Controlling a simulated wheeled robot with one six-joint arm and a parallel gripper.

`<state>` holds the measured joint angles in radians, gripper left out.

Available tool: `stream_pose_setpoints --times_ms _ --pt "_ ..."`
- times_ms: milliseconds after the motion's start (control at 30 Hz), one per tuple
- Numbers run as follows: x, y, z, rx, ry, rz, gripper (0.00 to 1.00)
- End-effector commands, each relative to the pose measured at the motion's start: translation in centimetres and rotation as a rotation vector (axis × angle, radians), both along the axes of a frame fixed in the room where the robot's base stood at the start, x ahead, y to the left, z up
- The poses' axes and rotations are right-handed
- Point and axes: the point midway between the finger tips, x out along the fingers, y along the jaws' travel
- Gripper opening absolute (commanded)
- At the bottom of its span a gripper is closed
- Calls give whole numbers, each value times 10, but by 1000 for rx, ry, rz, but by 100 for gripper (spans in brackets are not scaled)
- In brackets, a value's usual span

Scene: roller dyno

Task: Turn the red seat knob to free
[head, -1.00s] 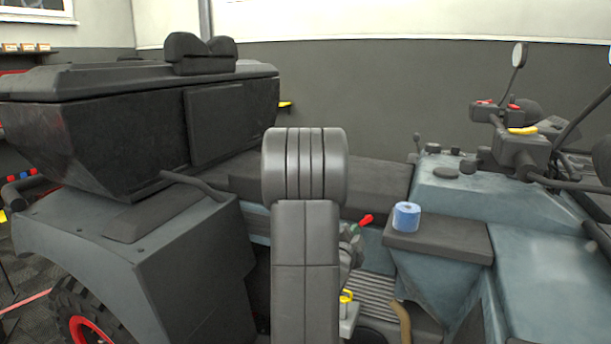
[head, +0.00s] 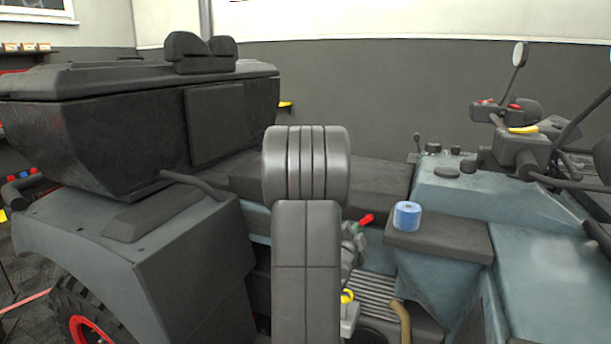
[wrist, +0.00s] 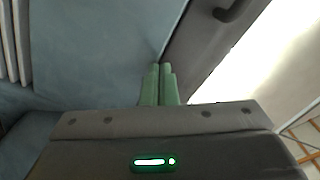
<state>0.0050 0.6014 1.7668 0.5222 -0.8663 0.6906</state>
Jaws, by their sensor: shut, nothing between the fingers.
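A small red-tipped part (head: 366,220) shows in the head view, just right of my upright arm link and beside the seat. I cannot tell whether it is the red seat knob or what position it is in. No red knob shows in the wrist view. My gripper (wrist: 159,84) has green fingers that are shut together and empty. Beyond them in the wrist view are a blue-grey panel and a dark strip.
A blue roll (head: 407,215) stands on a dark ledge (head: 440,240) right of my arm. A yellow ring-shaped part (head: 347,296) sits low beside the ribbed footwell (head: 376,289). A black cargo box (head: 130,120) fills the left. Handlebars (head: 525,150) and mirrors stand at right.

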Motion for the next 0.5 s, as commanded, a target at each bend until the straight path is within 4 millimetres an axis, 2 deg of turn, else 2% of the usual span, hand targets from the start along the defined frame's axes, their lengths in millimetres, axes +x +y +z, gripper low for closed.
stream_pose_setpoints --times_ms 500 --pt "1 3 5 0 -5 -3 0"
